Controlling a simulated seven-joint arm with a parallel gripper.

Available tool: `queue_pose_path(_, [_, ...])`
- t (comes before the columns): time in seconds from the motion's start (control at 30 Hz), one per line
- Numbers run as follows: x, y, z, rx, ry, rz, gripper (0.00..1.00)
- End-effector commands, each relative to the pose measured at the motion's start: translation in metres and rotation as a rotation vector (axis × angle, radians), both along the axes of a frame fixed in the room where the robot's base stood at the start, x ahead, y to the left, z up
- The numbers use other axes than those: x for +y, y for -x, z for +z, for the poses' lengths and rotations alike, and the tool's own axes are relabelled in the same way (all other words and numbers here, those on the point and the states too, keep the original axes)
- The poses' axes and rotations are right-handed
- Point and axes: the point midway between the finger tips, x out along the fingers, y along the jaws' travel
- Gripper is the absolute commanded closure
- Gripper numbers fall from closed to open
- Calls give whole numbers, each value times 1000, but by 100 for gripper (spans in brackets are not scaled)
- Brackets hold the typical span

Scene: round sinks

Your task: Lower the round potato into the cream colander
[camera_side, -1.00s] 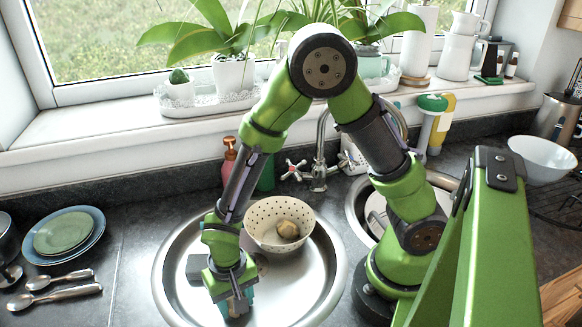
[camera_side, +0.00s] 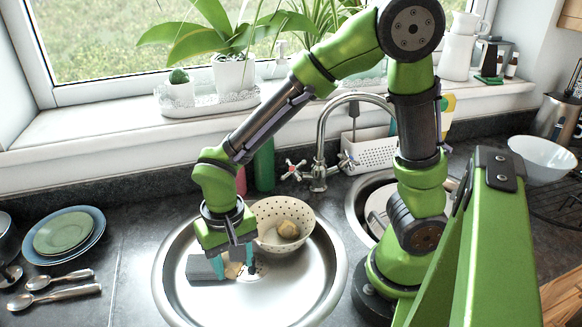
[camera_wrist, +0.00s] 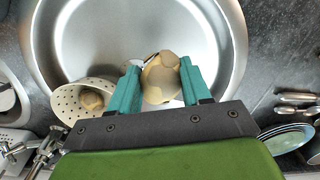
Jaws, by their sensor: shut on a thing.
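The cream colander (camera_side: 262,238) with small holes stands in the back of the left sink; it also shows in the wrist view (camera_wrist: 68,104). One potato (camera_side: 288,229) lies inside it, also visible in the wrist view (camera_wrist: 92,100). My gripper (camera_side: 235,268) is just left of and in front of the colander, outside its rim. In the wrist view its teal fingers (camera_wrist: 159,85) are shut on the round potato (camera_wrist: 157,84), a tan, lumpy one. In the side view the fingers mostly hide this potato. Its height above the sink floor is hard to tell.
The round steel sink (camera_side: 312,287) is bare at its front and right. The tap (camera_side: 319,160) and bottles stand behind the colander. Plates (camera_side: 64,235) and spoons (camera_side: 62,292) lie on the left counter.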

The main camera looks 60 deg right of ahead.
Motion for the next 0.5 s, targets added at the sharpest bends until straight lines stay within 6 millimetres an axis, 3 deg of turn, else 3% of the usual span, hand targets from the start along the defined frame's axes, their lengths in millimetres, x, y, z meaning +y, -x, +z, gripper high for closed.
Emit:
queue_pose_path(0.2, [-34, -5, 27, -4, -1, -7, 83])
queue_pose_path(0.5, [-89, -11, 51, -1, 0, -9, 83])
